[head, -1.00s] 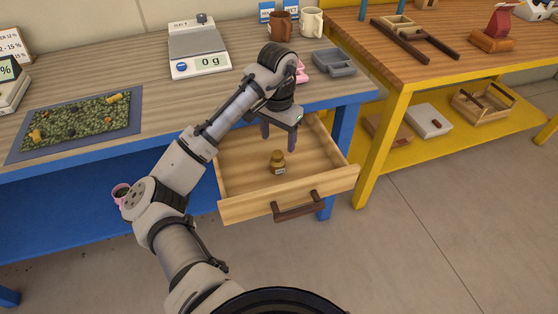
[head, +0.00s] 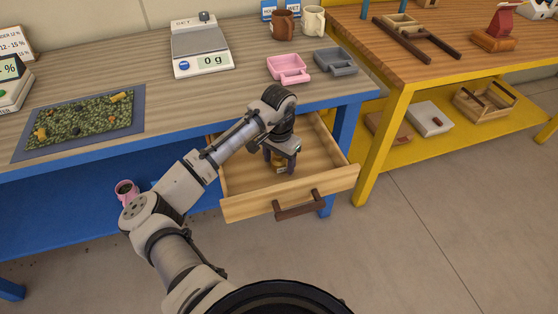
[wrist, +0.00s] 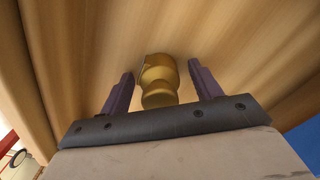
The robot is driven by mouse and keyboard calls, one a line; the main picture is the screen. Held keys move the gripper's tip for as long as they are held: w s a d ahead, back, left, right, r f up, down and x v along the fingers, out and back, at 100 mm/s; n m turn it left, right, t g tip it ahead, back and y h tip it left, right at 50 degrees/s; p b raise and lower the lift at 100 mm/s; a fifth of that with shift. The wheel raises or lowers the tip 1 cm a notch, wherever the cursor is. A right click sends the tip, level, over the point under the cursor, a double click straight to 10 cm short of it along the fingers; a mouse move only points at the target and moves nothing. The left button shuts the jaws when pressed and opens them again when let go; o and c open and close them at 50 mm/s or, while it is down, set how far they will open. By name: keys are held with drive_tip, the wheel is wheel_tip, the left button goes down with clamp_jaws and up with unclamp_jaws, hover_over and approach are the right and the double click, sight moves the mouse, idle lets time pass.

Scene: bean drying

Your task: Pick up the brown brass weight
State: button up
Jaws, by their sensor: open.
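The brown brass weight (wrist: 159,80) stands on the floor of the open wooden drawer (head: 240,207). In the head view the weight (head: 280,168) is partly hidden by my gripper (head: 281,165), which is lowered into the drawer. In the wrist view my gripper (wrist: 160,88) is open, with one dark finger on each side of the weight. A gap shows between the weight and each finger, so it is not gripped.
The drawer's walls surround my gripper, with its brown handle (head: 299,205) at the front. Above are a scale (head: 201,50) reading 0 g, a pink tray (head: 288,70), a grey tray (head: 336,62) and a mat of beans (head: 139,99). A pink cup (head: 126,190) is at lower left.

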clamp_jaws()
drive_tip(key=shift+r, duration=0.1)
wheel_tip(320, 180, up, 20)
drive_tip(key=b, duration=0.1)
idle(0.6)
